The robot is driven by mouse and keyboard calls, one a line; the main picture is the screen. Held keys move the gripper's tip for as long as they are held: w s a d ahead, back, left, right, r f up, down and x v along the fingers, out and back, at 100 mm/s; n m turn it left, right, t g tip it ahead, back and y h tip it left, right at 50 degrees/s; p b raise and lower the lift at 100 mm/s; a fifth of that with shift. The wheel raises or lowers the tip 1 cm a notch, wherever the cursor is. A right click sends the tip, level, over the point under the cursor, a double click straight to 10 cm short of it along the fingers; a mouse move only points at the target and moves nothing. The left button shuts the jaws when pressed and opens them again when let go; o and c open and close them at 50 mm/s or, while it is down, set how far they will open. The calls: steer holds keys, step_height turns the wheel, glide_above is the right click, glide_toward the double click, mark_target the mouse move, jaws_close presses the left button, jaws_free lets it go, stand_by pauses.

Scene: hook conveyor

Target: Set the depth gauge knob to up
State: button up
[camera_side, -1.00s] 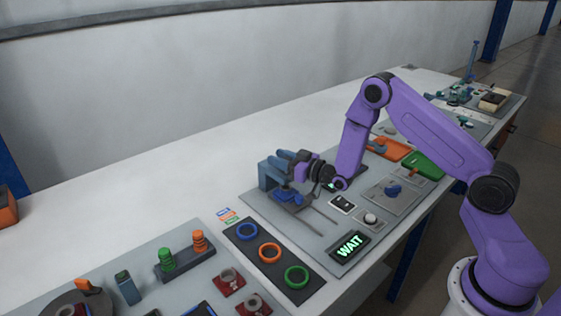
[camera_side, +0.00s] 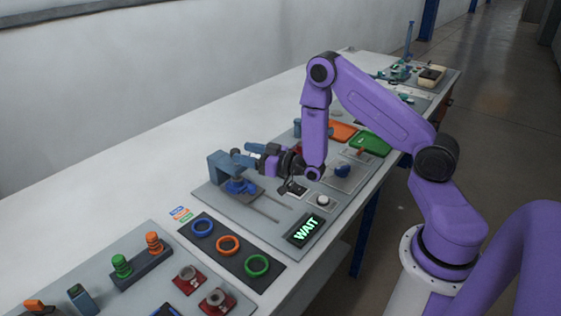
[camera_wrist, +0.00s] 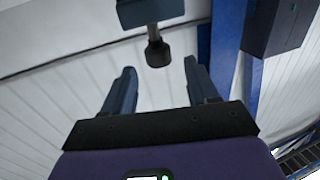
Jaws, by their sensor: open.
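In the side view a blue-grey bracket (camera_side: 219,164) stands at the back of a grey board, with a blue piece (camera_side: 241,187) low in front of it. My gripper (camera_side: 244,155) is level, pointing left at the bracket's upper part; from this side I cannot tell the exact gap. In the wrist view a dark round knob (camera_wrist: 158,53) hangs on a short stem below a blue-grey block (camera_wrist: 150,11); it looks like the depth gauge knob. My fingers (camera_wrist: 159,66) are open on either side of it in the picture, apart from it and empty. Its setting cannot be read.
The board also carries thin rods, a lit WAIT display (camera_side: 306,229) and a white button (camera_side: 323,200). A mat with coloured rings (camera_side: 228,245) lies in front. A blue knob (camera_side: 342,170) and green tray (camera_side: 370,144) are to the right. The table behind the bracket is clear.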

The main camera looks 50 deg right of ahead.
steer(key=v, duration=1.1)
steer(key=s+a+r+n+g+y, duration=0.1)
steer(key=s+a+n+g, duration=0.2)
steer(key=a+g, duration=0.35)
steer(key=s+a+n+g, duration=0.3)
steer(key=a+g, duration=0.1)
steer(key=a, duration=0.6)
steer(key=s+d+r+n+g+h, duration=0.1)
steer(key=s+d+r+g+h, duration=0.1)
steer(key=s, duration=0.8)
steer(key=s+d+r+n+g+h, duration=0.2)
steer(key=s+r, duration=0.4)
steer(key=s, duration=0.5)
steer(key=d+g+h, duration=0.1)
steer(key=g, duration=0.1)
steer(key=shift+s+r+n+g, duration=0.2)
steer(key=shift+n+g, duration=0.1)
steer(key=shift+g, duration=0.05)
